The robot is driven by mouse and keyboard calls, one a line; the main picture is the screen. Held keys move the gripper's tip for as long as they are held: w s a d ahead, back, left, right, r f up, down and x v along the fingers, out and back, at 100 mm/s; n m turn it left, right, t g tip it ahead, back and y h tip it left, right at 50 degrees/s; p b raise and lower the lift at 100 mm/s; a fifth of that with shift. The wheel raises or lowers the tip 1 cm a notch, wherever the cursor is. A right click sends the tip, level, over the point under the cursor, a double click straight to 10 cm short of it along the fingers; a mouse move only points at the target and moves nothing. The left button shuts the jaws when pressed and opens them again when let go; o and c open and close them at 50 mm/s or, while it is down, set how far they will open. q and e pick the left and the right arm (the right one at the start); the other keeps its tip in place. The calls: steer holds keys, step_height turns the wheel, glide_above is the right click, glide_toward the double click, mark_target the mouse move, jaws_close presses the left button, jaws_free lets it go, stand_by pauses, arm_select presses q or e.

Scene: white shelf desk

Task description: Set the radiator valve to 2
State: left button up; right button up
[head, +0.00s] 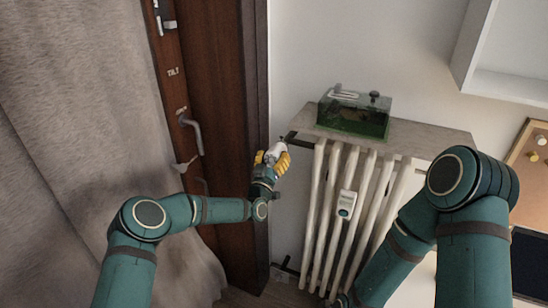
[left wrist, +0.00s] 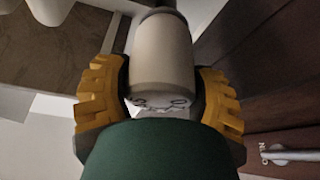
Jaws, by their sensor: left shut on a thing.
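The radiator valve (left wrist: 162,52) is a white, rounded cylinder in the left wrist view, with small dark marks near its lower edge that I cannot read. In the head view the valve (head: 277,149) shows as a small white piece at the radiator's upper left corner. My left gripper (head: 272,160) is shut on it, with its yellow fingers on either side; they also show in the left wrist view (left wrist: 160,100). The radiator (head: 322,215) is white with upright columns.
A green glass tank (head: 354,115) stands on the shelf (head: 428,139) above the radiator. A small white device (head: 346,204) hangs on the radiator's front. A dark wooden door (head: 222,95) and a grey curtain (head: 75,90) are to the left. A corkboard (head: 528,165) is at the right.

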arm_select(q)
steer(key=shift+f+m+b, duration=0.1)
steer(key=shift+m+b, duration=0.3)
steer(key=shift+b, duration=0.15)
steer(key=m+g+h+b, duration=0.1)
steer(key=m+b, duration=0.2)
steer(key=m+h+b, duration=0.2)
steer(key=m+b, duration=0.1)
steer(key=b, duration=0.1)
steer(key=shift+f+g+h, duration=0.15)
steer(key=shift+g+h, duration=0.15)
steer(key=shift+g, duration=0.1)
steer(key=shift+m+g+b, duration=0.3)
steer(key=shift+m, duration=0.5)
steer(key=shift+m+g+h, duration=0.3)
steer(key=shift+m+h, duration=0.2)
steer(key=shift+m, duration=0.4)
steer(key=shift+r+m+g+h, duration=0.2)
steer(key=shift+m+g+h, duration=0.2)
steer(key=shift+m, duration=1)
steer(key=o, duration=1.2)
